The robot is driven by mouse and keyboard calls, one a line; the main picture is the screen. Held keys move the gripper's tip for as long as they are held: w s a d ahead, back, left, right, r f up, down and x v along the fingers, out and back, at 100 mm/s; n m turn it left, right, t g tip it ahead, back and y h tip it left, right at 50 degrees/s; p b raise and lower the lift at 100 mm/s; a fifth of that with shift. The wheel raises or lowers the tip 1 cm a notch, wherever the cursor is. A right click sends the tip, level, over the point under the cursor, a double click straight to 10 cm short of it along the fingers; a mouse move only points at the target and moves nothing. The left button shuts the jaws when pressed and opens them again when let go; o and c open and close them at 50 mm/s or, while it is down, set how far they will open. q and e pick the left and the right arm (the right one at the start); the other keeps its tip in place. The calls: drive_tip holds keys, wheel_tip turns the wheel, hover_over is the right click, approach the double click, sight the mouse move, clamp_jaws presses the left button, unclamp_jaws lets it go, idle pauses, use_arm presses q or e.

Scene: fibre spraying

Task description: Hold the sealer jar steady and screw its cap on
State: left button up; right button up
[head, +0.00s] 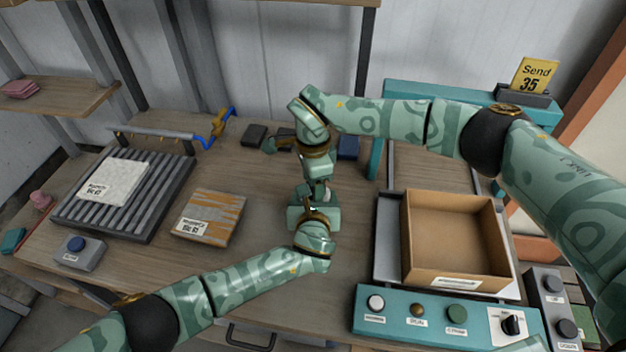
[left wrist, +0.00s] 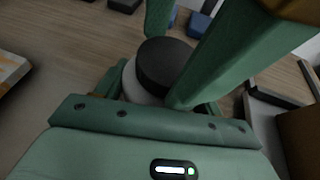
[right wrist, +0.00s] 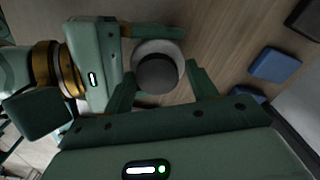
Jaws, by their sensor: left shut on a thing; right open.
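The sealer jar is white and stands upright on the table; only a little of it shows between my grippers in the head view (head: 329,195). In the left wrist view the jar (left wrist: 136,84) has a dark round cap (left wrist: 165,64) on its top. I cannot tell how tightly the cap sits. My left gripper (head: 312,210) is shut on the jar from the near side. My right gripper (head: 322,184) points down from above. In the right wrist view its open fingers stand on either side of the cap (right wrist: 157,73), apparently with small gaps.
A cardboard box (head: 455,238) stands at right behind a teal button panel (head: 430,318). A patterned sample board (head: 208,218) and a ribbed grey rack (head: 125,195) lie at left. Small dark and blue blocks (head: 347,147) lie behind my grippers.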

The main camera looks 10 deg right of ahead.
use_arm(q)
drive_tip(key=shift+a, duration=0.2)
use_arm(e)
wheel_tip(320, 180, up, 4)
drive_tip(key=shift+s+a+r, duration=0.1)
drive_tip(key=shift+s+r, duration=0.05)
drive_tip(key=shift+r, duration=0.05)
use_arm(q)
drive_tip(key=shift+d, duration=0.1)
use_arm(e)
drive_tip(key=shift+w+r, duration=0.25)
drive_tip(key=shift+r, duration=0.05)
drive_tip(key=c, duration=0.3)
drive_tip(key=r, duration=0.1)
drive_tip(key=w+r, duration=0.1)
drive_tip(key=r, duration=0.1)
drive_tip(key=shift+w+d+r+n+t, duration=0.1)
drive_tip(key=shift+w+d+n+t, duration=0.05)
drive_tip(key=shift+d+n+t, duration=0.2)
drive_tip(key=shift+s+a+n, duration=0.1)
drive_tip(key=shift+s+n, duration=0.65)
drive_tip(key=shift+n, duration=0.3)
drive_tip(key=shift+s+a, duration=0.15)
drive_tip(key=shift+a, duration=0.05)
drive_tip(key=shift+f, duration=0.25)
drive_tip(key=shift+f, duration=3.9)
